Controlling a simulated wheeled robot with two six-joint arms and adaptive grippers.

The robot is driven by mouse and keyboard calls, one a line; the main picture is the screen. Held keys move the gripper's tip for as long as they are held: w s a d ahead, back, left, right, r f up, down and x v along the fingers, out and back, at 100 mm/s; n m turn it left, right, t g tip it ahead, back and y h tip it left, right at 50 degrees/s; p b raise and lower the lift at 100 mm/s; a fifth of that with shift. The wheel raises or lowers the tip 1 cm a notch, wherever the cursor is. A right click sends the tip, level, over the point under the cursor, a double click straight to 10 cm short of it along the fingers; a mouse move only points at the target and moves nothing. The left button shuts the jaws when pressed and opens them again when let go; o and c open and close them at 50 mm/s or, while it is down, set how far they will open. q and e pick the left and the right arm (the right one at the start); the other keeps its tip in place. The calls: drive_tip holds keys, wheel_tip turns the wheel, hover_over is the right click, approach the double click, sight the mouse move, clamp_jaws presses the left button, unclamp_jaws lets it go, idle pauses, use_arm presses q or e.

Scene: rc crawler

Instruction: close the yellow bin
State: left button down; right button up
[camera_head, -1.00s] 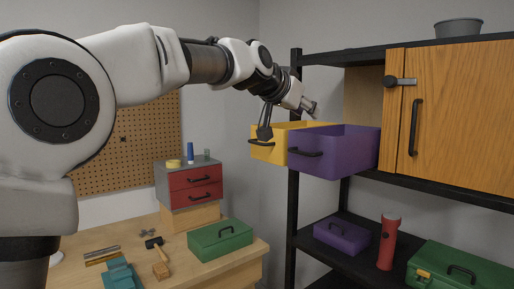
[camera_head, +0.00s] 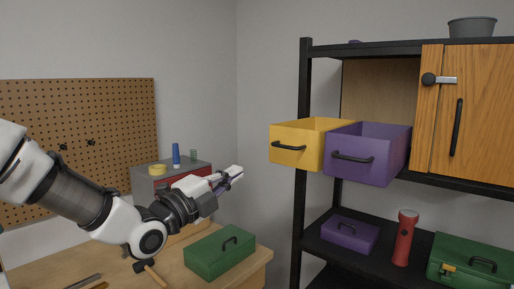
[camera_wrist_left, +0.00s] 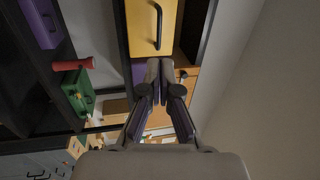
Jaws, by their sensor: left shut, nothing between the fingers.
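The yellow bin (camera_head: 290,147) juts out of the shelf's upper level, its open top showing and a black handle on its front. The purple bin (camera_head: 372,163) beside it also juts out. In the left wrist view, the yellow bin's front (camera_wrist_left: 143,30) and handle are just beyond the fingertips. My left gripper (camera_head: 234,174) is shut and empty, left of and lower than the yellow bin, clear of it. Its closed fingers also show in the left wrist view (camera_wrist_left: 160,68). My right gripper is not in view.
A black shelf post (camera_head: 303,200) stands beside the bins. A wooden cabinet door (camera_head: 480,110) is at right. Below are a small purple box (camera_head: 350,235), a red flashlight (camera_head: 404,238) and green cases. A red-drawer unit (camera_head: 150,178) and green box (camera_head: 220,252) sit on the workbench.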

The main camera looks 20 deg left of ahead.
use_arm(q)
drive_tip(key=w+d+r+p, duration=0.1)
drive_tip(key=w+d, duration=0.2)
drive_tip(key=p, duration=0.3)
approach(281, 147)
drive_tip(key=w, duration=0.2)
drive_tip(key=p+x, duration=0.1)
drive_tip(key=x, duration=0.2)
drive_tip(key=p+x, duration=0.1)
drive_tip(key=x, duration=0.1)
drive_tip(key=shift+d+r+p, duration=0.35)
drive_tip(key=shift+d, duration=0.1)
drive_tip(key=shift+a+f, duration=0.1)
drive_tip(key=shift+a, duration=0.15)
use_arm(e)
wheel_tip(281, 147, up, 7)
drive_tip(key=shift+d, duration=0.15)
use_arm(q)
drive_tip(key=shift+w+d, duration=0.1)
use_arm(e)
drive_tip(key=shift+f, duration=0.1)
